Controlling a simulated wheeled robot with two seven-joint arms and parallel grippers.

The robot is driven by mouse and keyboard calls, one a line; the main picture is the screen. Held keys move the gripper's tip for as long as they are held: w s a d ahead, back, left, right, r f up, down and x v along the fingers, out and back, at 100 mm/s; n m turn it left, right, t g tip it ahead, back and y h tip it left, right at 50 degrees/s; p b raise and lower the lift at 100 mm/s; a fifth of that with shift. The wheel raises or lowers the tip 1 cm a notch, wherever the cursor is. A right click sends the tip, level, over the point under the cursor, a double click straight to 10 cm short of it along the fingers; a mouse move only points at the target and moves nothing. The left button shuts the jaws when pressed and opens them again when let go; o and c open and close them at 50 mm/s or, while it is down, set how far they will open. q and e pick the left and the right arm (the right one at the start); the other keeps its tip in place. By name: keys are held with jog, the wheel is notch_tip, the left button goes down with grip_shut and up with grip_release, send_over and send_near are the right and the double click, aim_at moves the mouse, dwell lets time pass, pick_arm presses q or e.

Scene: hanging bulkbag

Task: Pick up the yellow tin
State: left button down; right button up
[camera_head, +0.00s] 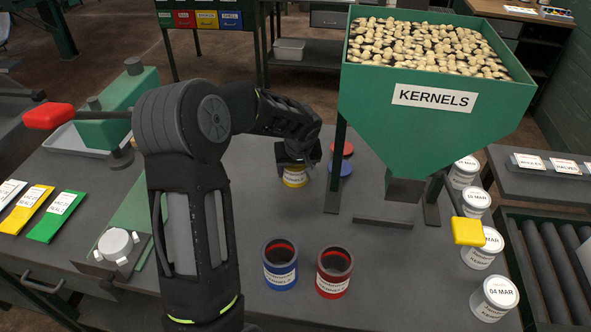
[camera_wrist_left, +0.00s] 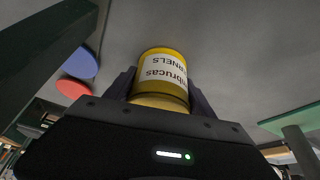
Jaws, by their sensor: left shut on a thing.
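The yellow tin (camera_head: 294,177) with a white label is under my left gripper (camera_head: 297,158) in the head view, behind the blue and red open tins. In the left wrist view the yellow tin (camera_wrist_left: 163,80) sits between the two dark fingers of my left gripper (camera_wrist_left: 162,92), which are shut on its sides. The tin's upper part is hidden by the gripper in the head view. I cannot tell whether its base touches the table. My right gripper does not show.
An open blue tin (camera_head: 280,278) and an open red tin (camera_head: 333,283) stand in front. The green kernels hopper (camera_head: 440,112) on its stand is to the right. Red (camera_head: 342,149) and blue (camera_head: 341,168) lids lie behind the yellow tin. Labelled white-lidded tins (camera_head: 494,297) line the right edge.

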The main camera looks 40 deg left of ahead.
pick_arm(q)
notch_tip(320, 180, up, 10)
jog(key=shift+r+b, duration=0.1)
jog(key=shift+b, duration=0.6)
